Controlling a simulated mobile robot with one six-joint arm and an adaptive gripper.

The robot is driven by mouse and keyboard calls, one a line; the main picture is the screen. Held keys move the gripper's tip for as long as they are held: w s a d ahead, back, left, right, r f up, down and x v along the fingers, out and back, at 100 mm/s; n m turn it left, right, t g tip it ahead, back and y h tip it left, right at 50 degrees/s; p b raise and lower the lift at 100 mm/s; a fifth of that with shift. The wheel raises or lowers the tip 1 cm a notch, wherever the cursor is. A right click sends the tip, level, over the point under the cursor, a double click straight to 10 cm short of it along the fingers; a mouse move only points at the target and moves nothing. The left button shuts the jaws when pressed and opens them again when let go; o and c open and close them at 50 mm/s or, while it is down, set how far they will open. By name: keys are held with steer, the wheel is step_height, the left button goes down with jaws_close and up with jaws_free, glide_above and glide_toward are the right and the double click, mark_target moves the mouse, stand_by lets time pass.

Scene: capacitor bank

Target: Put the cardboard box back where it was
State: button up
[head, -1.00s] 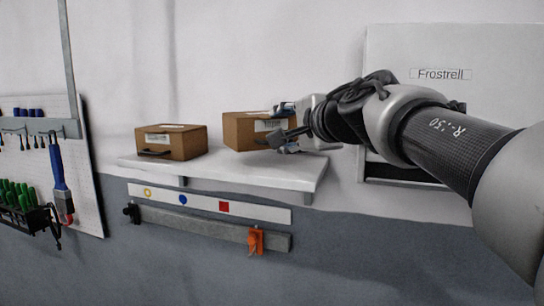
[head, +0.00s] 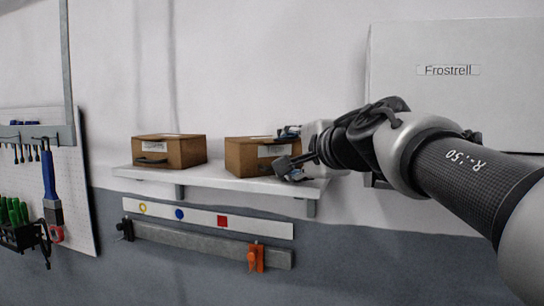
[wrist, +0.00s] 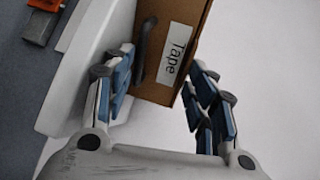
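A brown cardboard box (head: 243,156) with a white label sits at the right part of the white wall shelf (head: 222,182). It stands right of a similar box, with a gap between. My gripper (head: 285,150) is at its right end, one finger in front and the other behind its top edge. In the wrist view the box (wrist: 171,85) shows a "Tape" label and a dark handle, and lies between the fingers of my gripper (wrist: 163,70). The fingers are wide apart and look open around the box; whether either touches it is hard to tell.
The second cardboard box (head: 180,152) stands at the shelf's left. Below are a marked white strip (head: 200,216) and a rail with an orange clamp (head: 256,257). A tool pegboard (head: 75,190) is at left, a Frostrell cabinet (head: 430,45) at right.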

steer(key=shift+o, duration=0.5)
steer(key=shift+w+f, duration=0.1)
steer(key=shift+r+p, duration=0.3)
steer(key=b+v, duration=0.1)
steer(key=v, duration=1.1)
steer(key=shift+b, duration=0.4)
